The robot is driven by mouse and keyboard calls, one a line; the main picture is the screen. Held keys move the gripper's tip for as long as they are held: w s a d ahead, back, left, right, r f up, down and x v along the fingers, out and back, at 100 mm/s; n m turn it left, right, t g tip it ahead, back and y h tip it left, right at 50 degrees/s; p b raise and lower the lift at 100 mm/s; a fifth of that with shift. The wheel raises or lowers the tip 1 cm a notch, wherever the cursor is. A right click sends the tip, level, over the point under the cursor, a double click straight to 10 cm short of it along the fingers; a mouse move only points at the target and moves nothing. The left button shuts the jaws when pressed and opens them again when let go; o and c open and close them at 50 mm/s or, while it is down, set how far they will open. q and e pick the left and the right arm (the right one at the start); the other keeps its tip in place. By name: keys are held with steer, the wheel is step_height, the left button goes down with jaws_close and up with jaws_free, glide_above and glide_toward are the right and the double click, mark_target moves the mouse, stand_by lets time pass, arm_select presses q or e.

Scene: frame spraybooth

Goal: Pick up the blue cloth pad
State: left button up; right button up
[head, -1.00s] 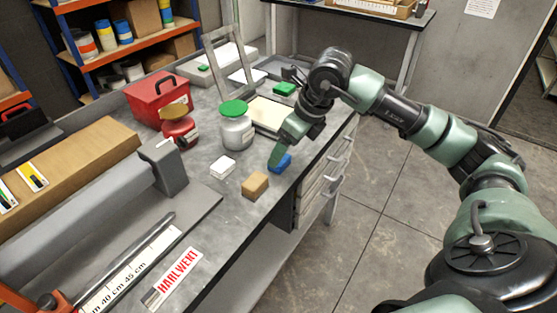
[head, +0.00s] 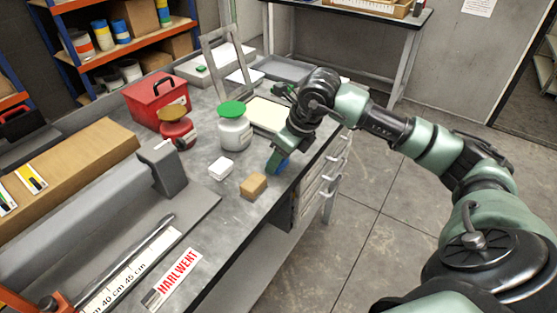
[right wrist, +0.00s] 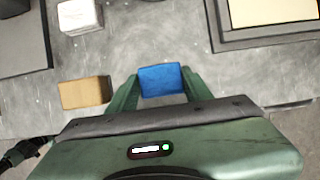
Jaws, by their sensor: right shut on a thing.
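The blue cloth pad (right wrist: 162,80) is a small blue block between the two green fingers of my right gripper (right wrist: 160,88) in the right wrist view. The fingers touch it on both sides. In the head view the pad (head: 283,167) is partly hidden behind my right gripper (head: 275,163), which points down at the bench near its right edge. My right gripper is shut on the pad. I cannot tell whether the pad is clear of the bench top. My left gripper is not in view.
A tan block (head: 253,186) and a white block (head: 221,169) sit beside the gripper on the grey bench. A green-lidded jar (head: 234,130), a red-brown jar (head: 178,132) and a red toolbox (head: 157,98) stand farther back. A cream-topped tray (head: 266,114) lies behind the gripper.

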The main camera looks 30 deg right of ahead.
steer(key=shift+r, duration=0.1)
step_height(320, 180, up, 20)
stand_by(0.4)
steer(key=o, duration=0.5)
steer(key=shift+c, duration=0.2)
steer(key=c, duration=0.3)
steer(key=shift+c, duration=0.2)
